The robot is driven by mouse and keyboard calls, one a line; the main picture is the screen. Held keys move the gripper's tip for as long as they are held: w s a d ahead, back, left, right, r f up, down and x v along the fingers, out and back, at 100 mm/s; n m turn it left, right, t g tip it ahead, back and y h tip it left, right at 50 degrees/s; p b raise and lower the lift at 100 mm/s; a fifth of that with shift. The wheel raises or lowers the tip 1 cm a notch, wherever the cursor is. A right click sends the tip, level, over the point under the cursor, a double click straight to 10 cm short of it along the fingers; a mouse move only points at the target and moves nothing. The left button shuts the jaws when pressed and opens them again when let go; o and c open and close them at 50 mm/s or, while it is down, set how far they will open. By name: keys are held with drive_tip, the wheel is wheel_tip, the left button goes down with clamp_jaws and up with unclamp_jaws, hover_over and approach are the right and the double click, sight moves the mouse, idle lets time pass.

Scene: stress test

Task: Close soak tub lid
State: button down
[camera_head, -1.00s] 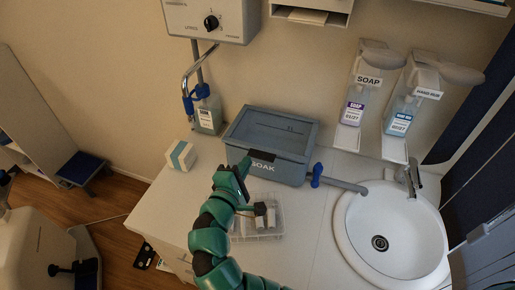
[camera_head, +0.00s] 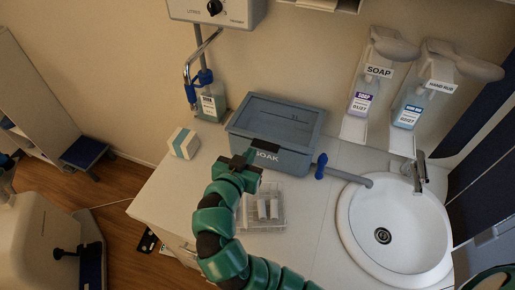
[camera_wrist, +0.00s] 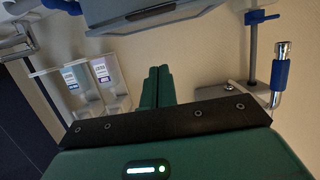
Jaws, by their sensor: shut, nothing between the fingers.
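The soak tub (camera_head: 268,158) is a grey-blue box with a SOAK label, standing against the wall on the white counter. Its lid (camera_head: 275,122) shows as a grey-blue panel within the top rim. I cannot tell whether it is fully down. My gripper (camera_head: 248,157) is at the tub's front left corner, close to this piece; contact is unclear. In the wrist view its green fingers (camera_wrist: 160,86) are together and empty. A grey panel with a dark strip fills the top of that view.
A clear tray (camera_head: 262,212) with small white items lies in front of the tub. A white box (camera_head: 184,143) and a bottle (camera_head: 211,103) stand to the left. A blue-handled tap (camera_head: 321,167) and the sink (camera_head: 385,235) are to the right. Soap dispensers (camera_head: 362,100) hang above.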

drive_tip(key=p, duration=0.6)
hover_over(261, 147)
drive_tip(key=s, duration=0.2)
wheel_tip(261, 147, down, 2)
wheel_tip(261, 147, down, 3)
drive_tip(key=shift+r+p, duration=0.15)
drive_tip(key=shift+p, duration=0.4)
drive_tip(key=shift+f+p, duration=0.4)
drive_tip(key=shift+f, duration=0.55)
drive_tip(key=shift+f, duration=0.15)
